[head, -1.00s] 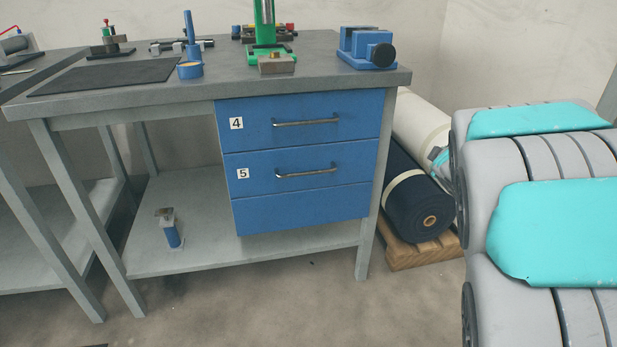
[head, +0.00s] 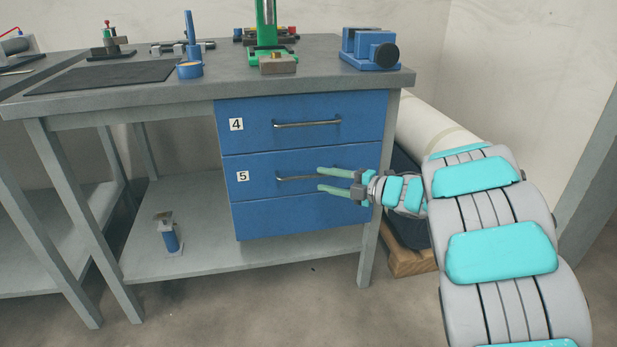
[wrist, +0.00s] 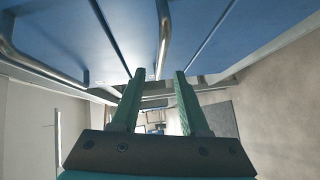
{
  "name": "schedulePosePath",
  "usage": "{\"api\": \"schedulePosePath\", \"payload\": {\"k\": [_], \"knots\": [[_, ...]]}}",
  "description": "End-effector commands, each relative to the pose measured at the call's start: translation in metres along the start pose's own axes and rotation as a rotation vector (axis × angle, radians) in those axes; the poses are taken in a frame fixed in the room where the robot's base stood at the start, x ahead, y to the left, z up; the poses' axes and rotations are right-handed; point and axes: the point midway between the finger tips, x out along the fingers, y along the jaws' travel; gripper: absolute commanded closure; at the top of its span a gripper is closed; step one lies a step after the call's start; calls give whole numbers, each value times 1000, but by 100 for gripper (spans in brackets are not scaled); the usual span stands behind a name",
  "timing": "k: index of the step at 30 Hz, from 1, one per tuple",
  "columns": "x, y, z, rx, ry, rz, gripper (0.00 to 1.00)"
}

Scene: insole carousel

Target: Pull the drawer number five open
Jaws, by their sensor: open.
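Drawer five (head: 262,188) is a blue front in the cabinet under the grey bench, marked with a white "5" label (head: 242,176). It is shut, flush with its neighbours. Its metal bar handle (head: 290,178) shows in the head view, its right part hidden by my gripper (head: 320,179). My gripper is open, its two green fingers pointing left in front of the handle, one above and one below its level. In the wrist view, this handle (wrist: 164,35) runs toward the gap between the fingertips (wrist: 160,74). I cannot tell whether they touch it.
Drawer four (head: 355,115) is shut above, with its own handle (head: 308,124); that handle also shows in the wrist view (wrist: 40,68). A plain blue front (head: 300,217) lies below. Fabric rolls (head: 425,130) on a wooden pallet (head: 410,262) stand right of the bench. Floor in front is clear.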

Motion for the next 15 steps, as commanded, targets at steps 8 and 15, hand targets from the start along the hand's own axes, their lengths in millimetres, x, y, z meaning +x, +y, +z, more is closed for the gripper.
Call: {"api": "schedulePosePath", "payload": {"k": [8,15], "knots": [[44,0,-1,0,2,0,55],[59,0,1,0,-5,-1,55]]}}
